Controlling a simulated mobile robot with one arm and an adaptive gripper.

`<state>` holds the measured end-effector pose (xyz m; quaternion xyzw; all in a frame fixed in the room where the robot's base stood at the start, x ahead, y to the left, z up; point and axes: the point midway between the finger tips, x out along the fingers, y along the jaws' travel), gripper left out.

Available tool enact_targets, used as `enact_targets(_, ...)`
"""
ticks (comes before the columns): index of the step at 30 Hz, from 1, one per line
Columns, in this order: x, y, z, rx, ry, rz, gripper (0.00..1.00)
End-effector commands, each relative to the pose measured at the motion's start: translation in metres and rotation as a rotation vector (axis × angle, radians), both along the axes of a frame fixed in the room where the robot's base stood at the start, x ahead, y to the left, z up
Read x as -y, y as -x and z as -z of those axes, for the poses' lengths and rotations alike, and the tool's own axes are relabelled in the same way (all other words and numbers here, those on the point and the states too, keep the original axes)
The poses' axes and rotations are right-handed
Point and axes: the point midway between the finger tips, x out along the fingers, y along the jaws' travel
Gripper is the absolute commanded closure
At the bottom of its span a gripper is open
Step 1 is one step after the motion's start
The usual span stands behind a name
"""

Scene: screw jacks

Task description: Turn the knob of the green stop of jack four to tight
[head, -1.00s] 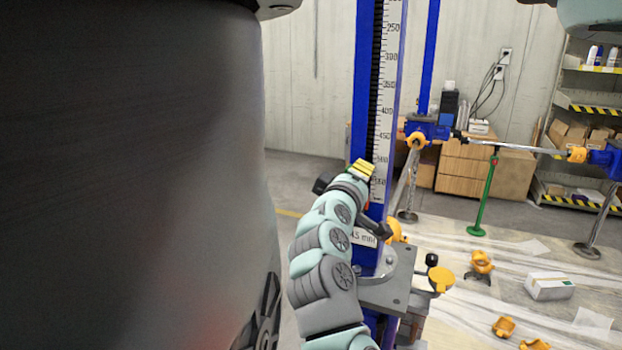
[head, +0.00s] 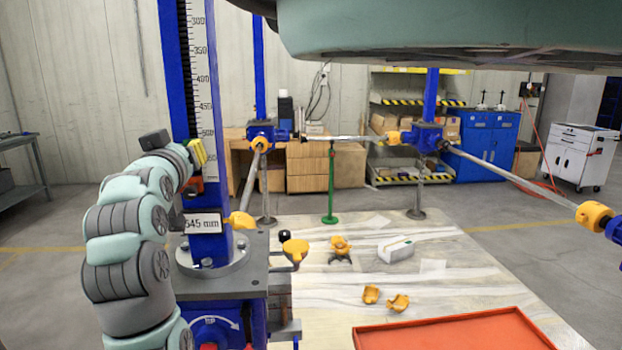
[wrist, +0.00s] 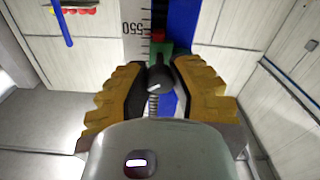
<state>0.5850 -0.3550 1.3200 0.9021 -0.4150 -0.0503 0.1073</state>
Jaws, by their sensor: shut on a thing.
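The near jack's blue column (head: 230,110) stands upright at left in the head view, with a white millimetre scale (head: 202,70) on it. My gripper (head: 198,153) is at the column, well above its base plate. In the wrist view, my gripper (wrist: 158,90) has its yellow-padded fingers on either side of a dark round knob (wrist: 158,77) and is shut on it. Part of the green stop (wrist: 184,63) shows behind the knob, against the column near the 550 mark. In the head view, my gripper and arm hide the knob. How tight it is cannot be seen.
A plate reading 545 mm (head: 203,223) and a yellow part (head: 241,220) are low on the column. Other blue jacks with shafts (head: 505,175) stand behind. Loose yellow parts (head: 398,303), a white box (head: 396,249) and an orange tray (head: 450,335) lie to the right.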

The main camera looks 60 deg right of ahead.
Motion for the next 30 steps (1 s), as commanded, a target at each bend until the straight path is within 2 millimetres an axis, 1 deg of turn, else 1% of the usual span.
enact_targets(1, -0.0009, -0.0010, 0.0064, 0.040, -0.030, -0.005, 1.00)
enact_targets(9, -0.0005, -0.0004, 0.0035, 0.222, -0.183, -0.004, 1.00)
enact_targets(15, -0.0002, -0.0002, 0.0030, 0.322, -0.276, -0.002, 1.00)
enact_targets(21, 0.0002, 0.0004, 0.0003, 0.392, -0.331, -0.001, 1.00)
enact_targets(30, 0.0005, 0.0007, -0.0010, 0.432, -0.365, 0.000, 1.00)
